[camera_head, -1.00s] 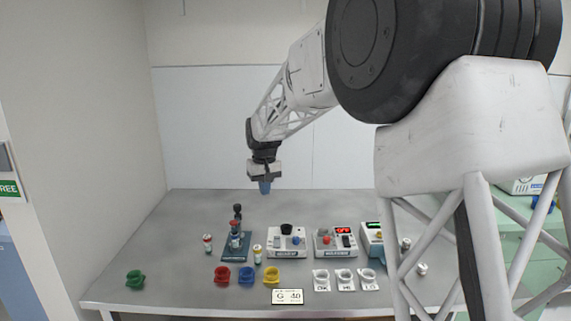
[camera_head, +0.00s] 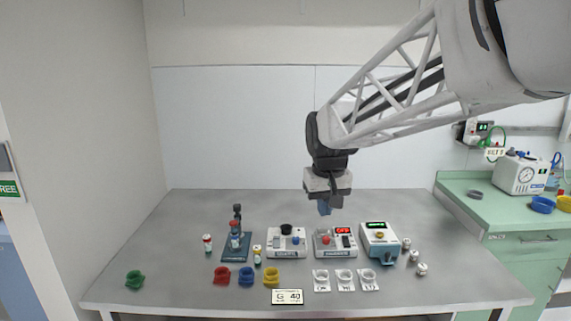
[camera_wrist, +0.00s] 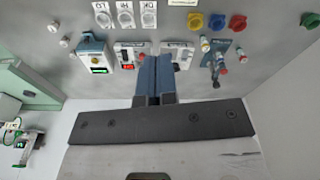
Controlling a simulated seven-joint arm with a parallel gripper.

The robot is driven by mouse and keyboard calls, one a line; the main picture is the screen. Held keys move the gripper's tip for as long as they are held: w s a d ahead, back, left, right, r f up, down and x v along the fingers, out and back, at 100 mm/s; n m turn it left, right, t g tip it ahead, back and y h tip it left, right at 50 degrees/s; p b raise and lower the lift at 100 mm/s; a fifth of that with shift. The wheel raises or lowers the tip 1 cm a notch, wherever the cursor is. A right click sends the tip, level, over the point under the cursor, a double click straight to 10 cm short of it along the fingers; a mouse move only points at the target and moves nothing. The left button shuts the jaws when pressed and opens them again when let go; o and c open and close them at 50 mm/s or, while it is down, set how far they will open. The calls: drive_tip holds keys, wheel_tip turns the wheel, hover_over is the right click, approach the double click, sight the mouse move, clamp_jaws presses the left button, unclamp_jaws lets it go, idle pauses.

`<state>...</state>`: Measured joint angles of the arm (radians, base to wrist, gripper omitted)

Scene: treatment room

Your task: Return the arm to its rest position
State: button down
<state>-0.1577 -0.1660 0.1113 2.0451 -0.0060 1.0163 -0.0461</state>
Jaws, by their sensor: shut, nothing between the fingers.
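My gripper (camera_head: 324,208) hangs pointing down in the air above the back of the grey table (camera_head: 190,270), over the devices in the head view. Its blue fingers (camera_wrist: 154,78) are together in the wrist view, with nothing between them.
A blue stand (camera_head: 237,246) holds a vial on the left. Red (camera_head: 222,276), blue (camera_head: 246,277), yellow (camera_head: 271,276) and green (camera_head: 135,280) cups sit along the front. White labelled cups (camera_head: 344,280) and a "G 40" card (camera_head: 287,297) are nearby. A green counter (camera_head: 500,215) stands right.

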drive_tip(key=s+d+f+m, duration=0.1)
drive_tip(key=s+d+f, duration=0.2)
drive_tip(key=s, duration=1.1)
drive_tip(key=s+d+f+m+t, duration=0.1)
drive_tip(key=s+d+f, duration=0.3)
drive_tip(key=s, duration=1)
drive_tip(key=shift+s+d+f+m, duration=0.15)
drive_tip(key=shift+s+d+m, duration=0.15)
drive_tip(key=shift+d, duration=0.95)
